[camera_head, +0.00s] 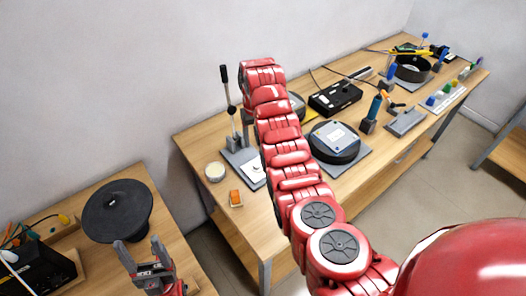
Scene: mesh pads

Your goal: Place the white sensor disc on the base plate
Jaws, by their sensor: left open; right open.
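A small round whitish disc (215,172) lies near the left end of the far wooden table; it looks like the white sensor disc. Beside it is a grey plate (234,157) with an upright black-handled lever; it may be the base plate, but I cannot tell for sure. A white piece (257,172) lies on that plate, partly hidden by my red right arm. My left gripper (139,244) is open and empty at the near left table, below a large black disc. My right arm crosses the far table; its gripper is not visible.
The black disc (117,208) fills much of the near left table (185,252). An orange block (236,198) sits near the far table's front edge. A black round device (345,150) with a blue-white top, a black box (335,97) and several tools stand further right.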

